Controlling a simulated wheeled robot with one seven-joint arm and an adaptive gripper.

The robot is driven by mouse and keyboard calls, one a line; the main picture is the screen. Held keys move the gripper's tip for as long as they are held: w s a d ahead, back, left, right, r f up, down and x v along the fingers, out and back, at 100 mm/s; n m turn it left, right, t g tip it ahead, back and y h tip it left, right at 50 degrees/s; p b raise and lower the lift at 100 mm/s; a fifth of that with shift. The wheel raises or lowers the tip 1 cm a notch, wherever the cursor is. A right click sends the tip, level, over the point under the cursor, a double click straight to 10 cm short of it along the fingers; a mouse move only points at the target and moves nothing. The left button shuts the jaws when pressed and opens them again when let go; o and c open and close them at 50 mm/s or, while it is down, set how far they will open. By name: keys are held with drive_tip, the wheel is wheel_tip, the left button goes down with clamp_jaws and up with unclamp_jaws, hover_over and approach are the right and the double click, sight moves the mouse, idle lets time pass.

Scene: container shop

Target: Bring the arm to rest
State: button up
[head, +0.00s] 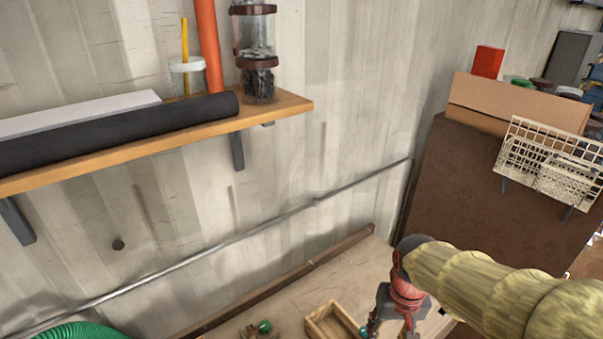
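My arm, in a yellowish sleeve with a red wrist, reaches in from the right edge of the head view. My gripper (384,322) hangs at the bottom edge, low over the workbench (352,270). It is just right of a small open wooden box (330,322). Its fingers are dark and partly cut off by the frame, so I cannot tell whether they are open or shut. A small green thing shows beside the fingers; whether it touches them is unclear.
A wooden shelf (285,105) on the wall holds a black roll (120,130), a glass jar (255,45) and an orange tube (208,45). A brown cabinet (465,190) with a white wire basket (550,160) stands right. A green coiled hose (80,331) lies bottom left.

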drive_tip(key=s+r+t+b, duration=0.3)
drive_tip(key=s+r+t, duration=0.2)
drive_tip(key=s+r, duration=0.3)
drive_tip(key=shift+s+r+n+b, duration=0.35)
drive_tip(key=shift+n+b, duration=0.05)
drive_tip(key=shift+a, duration=0.1)
idle(1.2)
